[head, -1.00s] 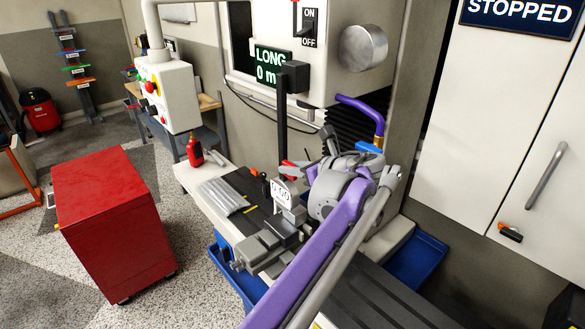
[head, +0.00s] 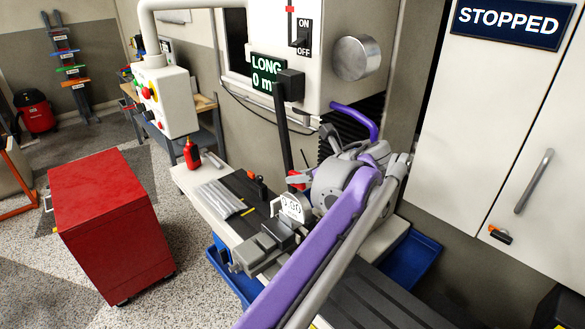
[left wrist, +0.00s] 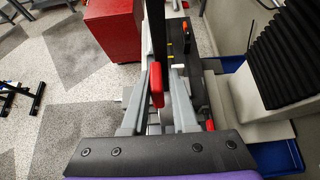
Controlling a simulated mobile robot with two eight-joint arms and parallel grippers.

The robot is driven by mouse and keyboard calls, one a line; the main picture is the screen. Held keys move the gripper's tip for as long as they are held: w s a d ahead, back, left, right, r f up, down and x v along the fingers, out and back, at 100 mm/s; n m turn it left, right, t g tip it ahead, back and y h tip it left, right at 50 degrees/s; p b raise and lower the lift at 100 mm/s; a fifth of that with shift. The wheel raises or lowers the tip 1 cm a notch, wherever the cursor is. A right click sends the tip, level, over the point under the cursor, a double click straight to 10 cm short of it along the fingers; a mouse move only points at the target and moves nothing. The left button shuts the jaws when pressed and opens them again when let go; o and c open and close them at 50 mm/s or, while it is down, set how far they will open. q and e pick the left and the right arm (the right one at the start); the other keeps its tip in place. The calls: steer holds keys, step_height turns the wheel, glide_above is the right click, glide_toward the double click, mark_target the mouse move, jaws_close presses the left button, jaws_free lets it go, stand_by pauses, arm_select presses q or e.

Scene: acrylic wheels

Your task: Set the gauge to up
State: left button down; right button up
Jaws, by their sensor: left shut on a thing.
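The gauge (head: 283,130) looks like a black bar hanging from a dark block (head: 290,85) on the white machine housing. It points down, slightly slanted, with a red grip (head: 296,179) at its lower end. My left gripper (head: 304,182) is at that lower end in the head view, its fingertips partly hidden by my wrist. In the left wrist view the red grip (left wrist: 156,85) lies between the two grey fingers of my left gripper (left wrist: 158,100), which are shut on it. My right gripper is not in view.
A display reading LONG (head: 266,72) sits beside the block. A white readout plate (head: 292,208) and a grey vise (head: 262,247) are below the bar. A red bottle (head: 193,153) stands on the bench. A red cabinet (head: 110,225) is at left. A STOPPED sign (head: 512,22) hangs at right.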

arm_select(q)
steer(key=s+d+r+g+h+p, duration=0.3)
steer(key=s+d+r, duration=0.1)
steer(key=s, duration=0.1)
steer(key=shift+d+r+g, duration=0.3)
steer(key=shift+d+r, duration=0.05)
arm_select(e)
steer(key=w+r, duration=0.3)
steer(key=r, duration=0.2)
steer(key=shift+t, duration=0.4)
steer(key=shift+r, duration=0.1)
